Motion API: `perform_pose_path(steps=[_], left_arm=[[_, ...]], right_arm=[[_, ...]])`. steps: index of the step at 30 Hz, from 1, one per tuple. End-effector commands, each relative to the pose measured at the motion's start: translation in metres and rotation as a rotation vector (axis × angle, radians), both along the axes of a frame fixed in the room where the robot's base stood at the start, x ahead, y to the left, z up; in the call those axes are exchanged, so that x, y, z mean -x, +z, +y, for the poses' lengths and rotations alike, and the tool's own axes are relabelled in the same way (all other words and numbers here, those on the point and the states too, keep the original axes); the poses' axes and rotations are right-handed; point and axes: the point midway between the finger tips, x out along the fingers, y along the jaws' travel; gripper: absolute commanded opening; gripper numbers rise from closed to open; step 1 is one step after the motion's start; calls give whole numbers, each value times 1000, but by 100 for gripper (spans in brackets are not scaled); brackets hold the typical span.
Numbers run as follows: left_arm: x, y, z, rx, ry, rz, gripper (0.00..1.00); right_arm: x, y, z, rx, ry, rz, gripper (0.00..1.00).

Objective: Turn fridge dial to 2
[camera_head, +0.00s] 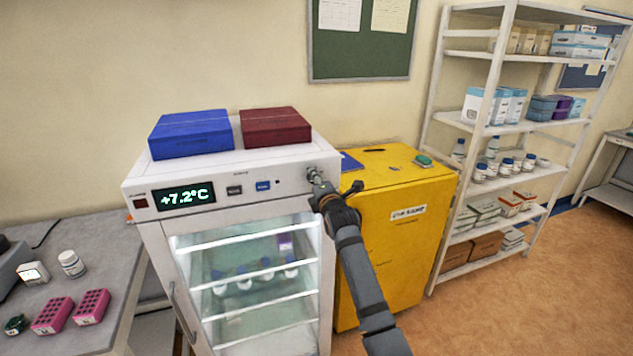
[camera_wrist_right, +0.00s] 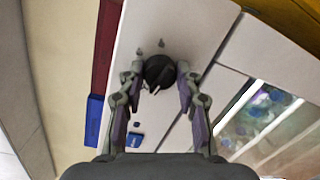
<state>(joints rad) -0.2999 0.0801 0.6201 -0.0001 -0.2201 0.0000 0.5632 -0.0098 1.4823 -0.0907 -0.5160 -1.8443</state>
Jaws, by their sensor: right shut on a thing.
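The fridge (camera_head: 146,193) is white, with a glass door and a control panel along its top front. Its display (camera_head: 187,196) reads +7.2°C. The dial sits at the right end of the panel, mostly hidden by my gripper in the head view. In the right wrist view the dial (camera_wrist_right: 159,70) is a dark round knob with a pale mark, on the white panel. My right gripper (camera_head: 318,187) reaches it from the front right, and its fingers (camera_wrist_right: 160,88) are shut on the dial from both sides. The dial's numbers cannot be read. My left gripper is not in view.
A blue box (camera_head: 190,134) and a dark red box (camera_head: 275,127) lie on the fridge top. A yellow cabinet (camera_head: 395,240) stands close on the right, beneath my right arm. A white shelf rack (camera_head: 440,150) stands beyond it. A grey bench (camera_head: 105,265) is at left.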

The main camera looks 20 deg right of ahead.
Motion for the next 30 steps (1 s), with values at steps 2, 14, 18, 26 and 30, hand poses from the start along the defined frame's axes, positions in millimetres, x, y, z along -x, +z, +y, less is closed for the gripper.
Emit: perform_pose_path(steps=[2, 14, 18, 26, 30], left_arm=[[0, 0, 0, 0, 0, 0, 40], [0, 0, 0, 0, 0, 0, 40], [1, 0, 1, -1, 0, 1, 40], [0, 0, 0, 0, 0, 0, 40], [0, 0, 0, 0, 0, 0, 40]], right_arm=[[0, -3, 0, 1, 0, 5, 3], [0, -1, 0, 0, 0, 2, 57], [2, -1, 0, 0, -1, 2, 57], [46, 0, 2, -1, 1, 1, 57], [80, 1, 3, -1, 0, 2, 57]])
